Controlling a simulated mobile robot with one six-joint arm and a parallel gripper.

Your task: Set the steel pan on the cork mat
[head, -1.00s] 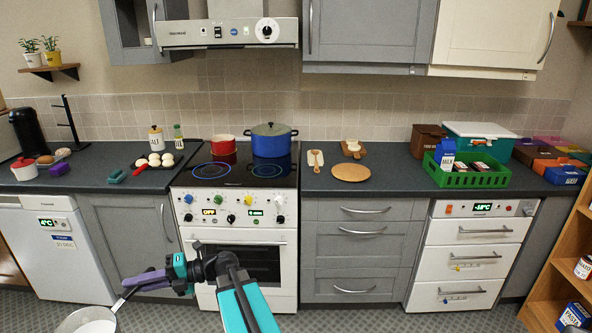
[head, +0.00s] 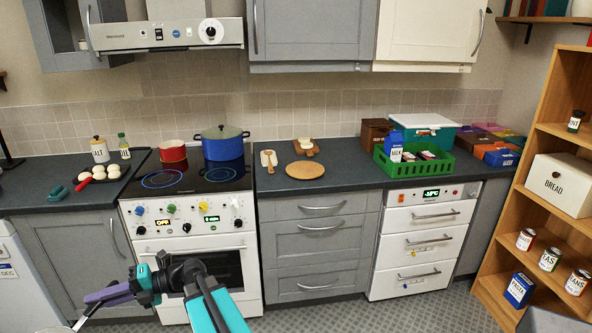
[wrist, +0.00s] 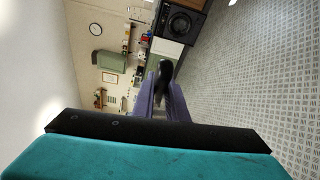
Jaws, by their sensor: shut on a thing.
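The cork mat (head: 305,169) is a round tan disc lying flat on the dark counter, right of the stove, with nothing on it. My gripper (head: 107,294) has purple fingers and is low in front of the stove, well below the counter top and left of the mat. It is shut on the handle of the steel pan (head: 62,329). Only a sliver of the pan shows at the bottom left edge; the rest is cut off. In the wrist view, the dark handle (wrist: 164,76) sits between the fingers (wrist: 165,100).
A blue pot (head: 222,146) and a red pot (head: 172,153) stand on the stove. Bare counter surrounds the mat's front. An open shelf (head: 540,190) stands far right.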

